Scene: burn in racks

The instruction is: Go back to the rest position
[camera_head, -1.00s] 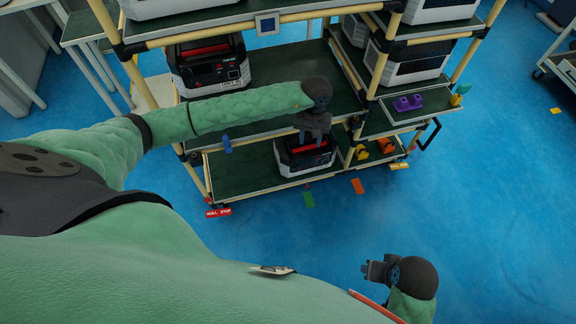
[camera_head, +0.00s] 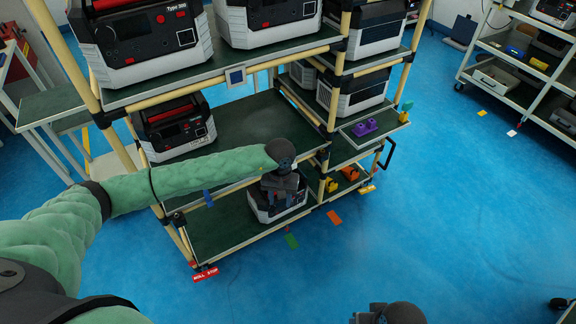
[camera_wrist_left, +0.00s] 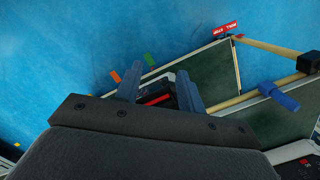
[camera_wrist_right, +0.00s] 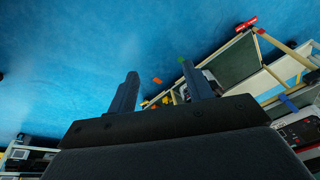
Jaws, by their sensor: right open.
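My left arm reaches across the front of the rack (camera_head: 262,139) in the head view. Its gripper (camera_head: 278,190) hangs in front of a power unit (camera_head: 262,212) on the bottom shelf. In the left wrist view its two fingers (camera_wrist_left: 160,78) stand apart with nothing between them; the unit shows beyond them. My right gripper (camera_head: 368,314) is cut off by the bottom edge of the head view, over the blue floor. In the right wrist view its fingers (camera_wrist_right: 162,85) are apart and empty, with floor and rack beyond.
Boxy units (camera_head: 140,40) stand on the upper shelves. Purple (camera_head: 364,127) and yellow parts (camera_head: 331,185) sit on the small right shelves. A red floor label (camera_head: 204,273) lies by the rack's foot. Another rack (camera_head: 522,70) stands far right. Blue floor between the racks is largely clear.

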